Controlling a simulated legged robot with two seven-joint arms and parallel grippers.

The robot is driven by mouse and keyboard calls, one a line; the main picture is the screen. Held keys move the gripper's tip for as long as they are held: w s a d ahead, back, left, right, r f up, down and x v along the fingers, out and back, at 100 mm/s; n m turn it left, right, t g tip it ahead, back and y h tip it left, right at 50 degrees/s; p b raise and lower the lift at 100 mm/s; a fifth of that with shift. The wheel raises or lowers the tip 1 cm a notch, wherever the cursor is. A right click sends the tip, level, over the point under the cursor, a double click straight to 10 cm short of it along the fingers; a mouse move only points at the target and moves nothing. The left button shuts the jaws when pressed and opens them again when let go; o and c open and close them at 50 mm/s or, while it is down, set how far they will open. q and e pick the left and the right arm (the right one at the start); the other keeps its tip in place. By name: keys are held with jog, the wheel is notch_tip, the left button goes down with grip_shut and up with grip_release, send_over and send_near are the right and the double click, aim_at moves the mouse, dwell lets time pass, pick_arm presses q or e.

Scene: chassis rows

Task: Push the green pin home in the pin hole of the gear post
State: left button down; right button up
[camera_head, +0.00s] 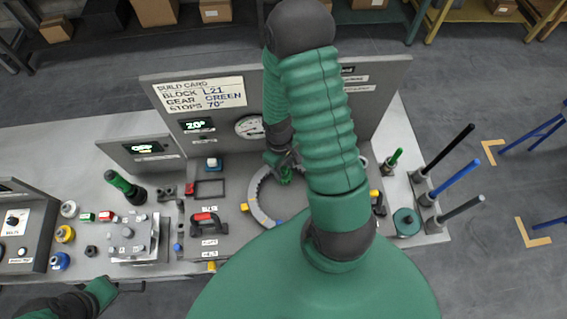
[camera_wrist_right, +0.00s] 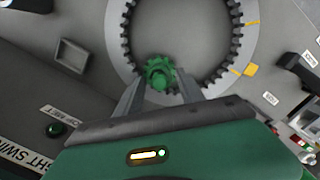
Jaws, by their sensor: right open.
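In the right wrist view a small green gear (camera_wrist_right: 158,72) sits at the inner edge of a grey toothed ring (camera_wrist_right: 118,48). A round green piece stands at the gear's centre; I cannot tell whether it is the pin. The gear post and its hole are hidden. My right gripper (camera_wrist_right: 158,92) is open, its fingers on either side of the green gear. In the head view my right gripper (camera_head: 284,168) is over the ring (camera_head: 262,208), partly hidden by my arm. My left gripper (camera_head: 128,288) is low at the left, away from the ring; its jaws are unclear.
A card panel (camera_head: 204,94) stands behind the ring. A red-and-black handle (camera_head: 208,222) and a grey block fixture (camera_head: 134,238) are to the left. A green stick (camera_head: 396,156) and several upright rods (camera_head: 450,150) stand at the right.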

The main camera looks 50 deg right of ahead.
jog(key=shift+r, duration=0.1)
notch_tip(320, 180, up, 16)
jog(key=w, duration=0.1)
jog(key=shift+w+r+b, duration=0.25)
jog(key=shift+w+b, duration=0.05)
jog(key=shift+f, duration=0.15)
